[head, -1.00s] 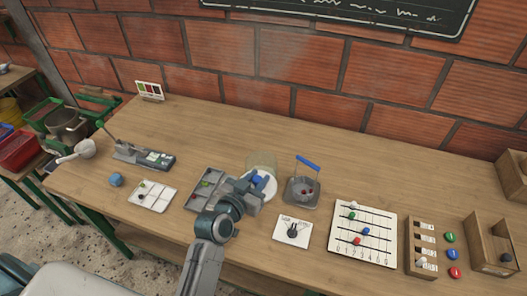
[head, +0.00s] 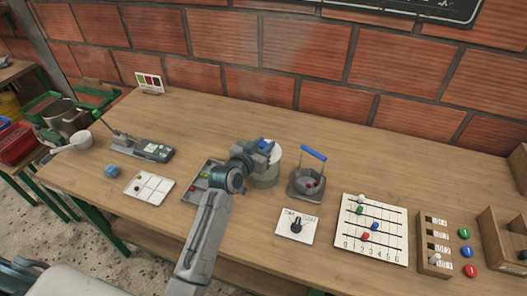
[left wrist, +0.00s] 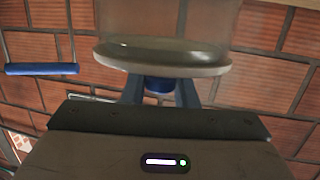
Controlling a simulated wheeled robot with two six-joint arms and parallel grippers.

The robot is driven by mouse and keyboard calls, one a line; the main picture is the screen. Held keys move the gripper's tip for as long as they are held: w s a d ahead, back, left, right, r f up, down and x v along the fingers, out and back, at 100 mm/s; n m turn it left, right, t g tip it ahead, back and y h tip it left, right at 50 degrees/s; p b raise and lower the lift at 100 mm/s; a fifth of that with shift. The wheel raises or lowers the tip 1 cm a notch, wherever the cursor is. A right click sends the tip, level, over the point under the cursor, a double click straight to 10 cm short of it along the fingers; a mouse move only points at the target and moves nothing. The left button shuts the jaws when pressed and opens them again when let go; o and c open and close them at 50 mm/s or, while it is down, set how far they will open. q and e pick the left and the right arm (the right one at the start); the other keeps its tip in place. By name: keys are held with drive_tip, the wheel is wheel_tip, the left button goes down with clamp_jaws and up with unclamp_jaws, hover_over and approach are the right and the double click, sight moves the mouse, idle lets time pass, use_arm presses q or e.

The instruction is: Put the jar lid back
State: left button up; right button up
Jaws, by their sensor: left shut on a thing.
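The glass jar (head: 265,179) stands on the table near the middle in the head view, partly covered by my left arm. My left gripper (head: 262,149) is over the jar, shut on the blue knob (left wrist: 158,84) of the white lid (head: 276,153). The lid is at the top of the jar in the head view, mostly hidden by the gripper. In the left wrist view, turned upside down, the lid (left wrist: 163,61) lies across the mouth of the glass (left wrist: 170,20). I cannot tell whether it rests on the rim. My right gripper is not in view.
A wire-handled basket (head: 303,184) with a blue grip stands close right of the jar. A grey tray (head: 197,192) lies to the left, partly behind my arm. A dial card (head: 296,226) and a bead board (head: 370,229) lie front right. The table behind the jar is clear.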

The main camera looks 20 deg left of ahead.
use_arm(q)
drive_tip(key=shift+s+f, duration=0.1)
drive_tip(key=shift+f, duration=0.15)
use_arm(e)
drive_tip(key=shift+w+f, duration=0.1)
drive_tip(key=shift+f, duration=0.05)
use_arm(q)
drive_tip(key=o, duration=1)
drive_tip(key=shift+f, duration=0.1)
drive_tip(key=shift+c, duration=0.2)
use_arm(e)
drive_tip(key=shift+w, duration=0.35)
use_arm(q)
drive_tip(key=shift+r+b+v, duration=0.2)
drive_tip(key=shift+b+v, duration=0.8)
drive_tip(key=shift+v, duration=4.95)
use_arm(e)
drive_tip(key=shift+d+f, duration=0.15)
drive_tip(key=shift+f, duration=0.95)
